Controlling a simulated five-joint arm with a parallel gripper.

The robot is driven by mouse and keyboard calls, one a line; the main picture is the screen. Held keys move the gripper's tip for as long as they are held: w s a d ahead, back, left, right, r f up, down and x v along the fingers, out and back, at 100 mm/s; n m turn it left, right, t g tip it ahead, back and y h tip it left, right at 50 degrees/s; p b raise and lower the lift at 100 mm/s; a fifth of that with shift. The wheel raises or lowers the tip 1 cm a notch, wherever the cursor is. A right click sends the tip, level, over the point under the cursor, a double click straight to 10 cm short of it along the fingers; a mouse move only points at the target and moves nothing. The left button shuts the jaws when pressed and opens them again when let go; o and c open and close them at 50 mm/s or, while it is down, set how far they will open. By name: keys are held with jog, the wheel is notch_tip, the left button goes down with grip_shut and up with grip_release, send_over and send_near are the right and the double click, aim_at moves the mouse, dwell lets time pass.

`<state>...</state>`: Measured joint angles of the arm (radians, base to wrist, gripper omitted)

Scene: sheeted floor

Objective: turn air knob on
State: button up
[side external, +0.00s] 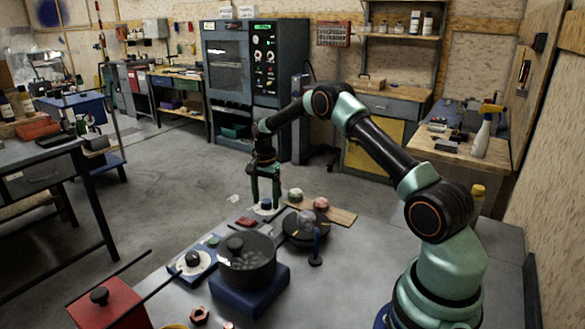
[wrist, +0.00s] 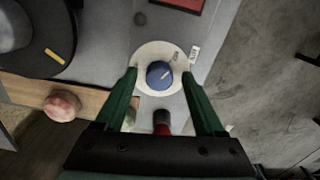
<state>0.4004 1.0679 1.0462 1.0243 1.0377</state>
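A blue knob (wrist: 159,75) with a pale pointer line sits on a white round plate (wrist: 146,57). Small marks and a white label are at the plate's upper right, too small to read. In the side view the knob (side external: 266,204) is at the far edge of the grey table. My gripper (wrist: 160,75) points down with its green fingers spread, one on each side of the knob. In the side view my gripper (side external: 265,198) is right over the plate. I cannot tell whether the fingers touch the knob.
A dark round stand (side external: 305,229) is right of the knob, and a wooden board (side external: 342,215) with round items lies behind it. A dark pot (side external: 246,265) and another knob (side external: 192,260) stand nearer the camera.

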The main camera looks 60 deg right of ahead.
aim_at(265, 202)
dwell(0.3)
notch_tip(265, 202, up, 12)
dwell(0.5)
jog(key=s+a+r+n+t, duration=0.3)
jog(key=s+a+r+n, duration=0.55)
jog(key=a+r, duration=0.45)
jog(key=s+a+f+n+t, duration=0.1)
jog(key=s+a+n+t, duration=0.1)
jog(key=s+a+n, duration=0.6)
jog(key=s, duration=0.5)
jog(key=shift+s+a+f+t, duration=0.2)
jog(key=shift+s+f+t, duration=0.1)
jog(key=shift+f, duration=0.1)
